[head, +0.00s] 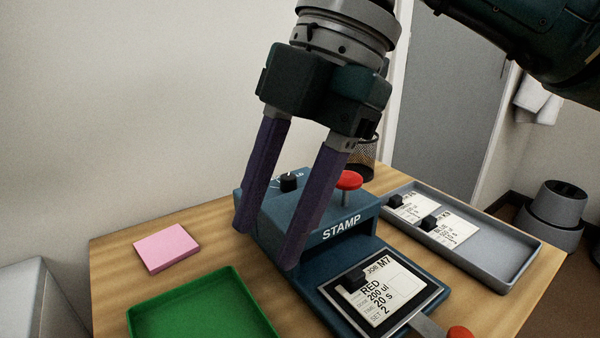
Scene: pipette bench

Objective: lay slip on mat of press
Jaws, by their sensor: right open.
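A white slip (386,297) printed "JOB M7 RED" with a small black block on it lies on the dark mat (327,290) of the blue press (345,228) marked "STAMP". It looks flat and within the mat's edges. My right gripper (266,246) is open, its two purple fingers pointing down at the left part of the press, apart from the slip. Nothing shows between the fingers. They hide part of the press body. My left gripper is out of view.
A grey tray (510,253) at the right holds two more slips with black blocks. A green tray (190,305) and a pink pad (166,248) are at the left. The press has a red button (348,180); a red knob (459,333) shows at the bottom edge.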

